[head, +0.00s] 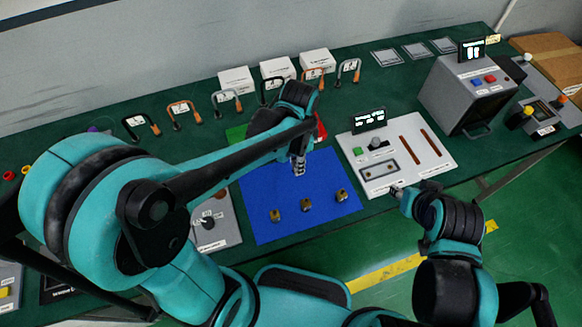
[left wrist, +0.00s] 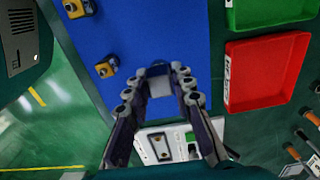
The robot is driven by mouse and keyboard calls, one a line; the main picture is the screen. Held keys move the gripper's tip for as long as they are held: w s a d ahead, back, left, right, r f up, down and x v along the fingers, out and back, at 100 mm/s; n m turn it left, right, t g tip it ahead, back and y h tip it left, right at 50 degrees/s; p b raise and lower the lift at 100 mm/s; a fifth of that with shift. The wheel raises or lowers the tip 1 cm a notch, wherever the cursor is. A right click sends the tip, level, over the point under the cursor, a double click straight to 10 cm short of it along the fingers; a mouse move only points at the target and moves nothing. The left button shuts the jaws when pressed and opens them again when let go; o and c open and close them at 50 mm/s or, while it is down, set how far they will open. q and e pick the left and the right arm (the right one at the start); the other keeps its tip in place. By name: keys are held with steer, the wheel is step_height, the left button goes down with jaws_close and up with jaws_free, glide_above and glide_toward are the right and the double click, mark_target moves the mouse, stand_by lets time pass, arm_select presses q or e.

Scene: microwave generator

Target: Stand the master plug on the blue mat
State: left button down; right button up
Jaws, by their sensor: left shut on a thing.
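The blue mat (head: 262,185) lies on the green bench, and it also fills the upper left wrist view (left wrist: 180,35). My left gripper (head: 299,165) is over the far middle of the mat. In the left wrist view its fingers (left wrist: 159,88) are shut on a small pale grey piece (left wrist: 159,87), which looks like the master plug; its lower end is hard to see. Three brass plugs (head: 306,205) stand along the mat's near side. My right gripper (head: 397,191) is by the near edge of the white panel; its finger state is unclear.
A white panel (head: 440,155) with a green button and slots is right of the mat. Red (left wrist: 262,70) and green trays lie beyond the mat. A grey microwave-like box (head: 465,90) stands farther right. Calipers and white boxes line the back.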

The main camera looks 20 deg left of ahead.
arm_select(q)
steer(key=w+a+f, duration=0.1)
steer(key=w, duration=0.1)
steer(key=w+a+f+b, duration=0.1)
steer(key=w+a+f, duration=0.1)
steer(key=shift+w+a+f, duration=0.15)
steer(key=shift+f, duration=0.05)
step_height(320, 180, down, 4)
steer(key=shift+f+b, duration=0.1)
steer(key=shift+b, duration=1.05)
steer(key=shift+f, duration=0.1)
steer(key=c, duration=1.3)
jaws_free()
steer(key=shift+r, duration=0.2)
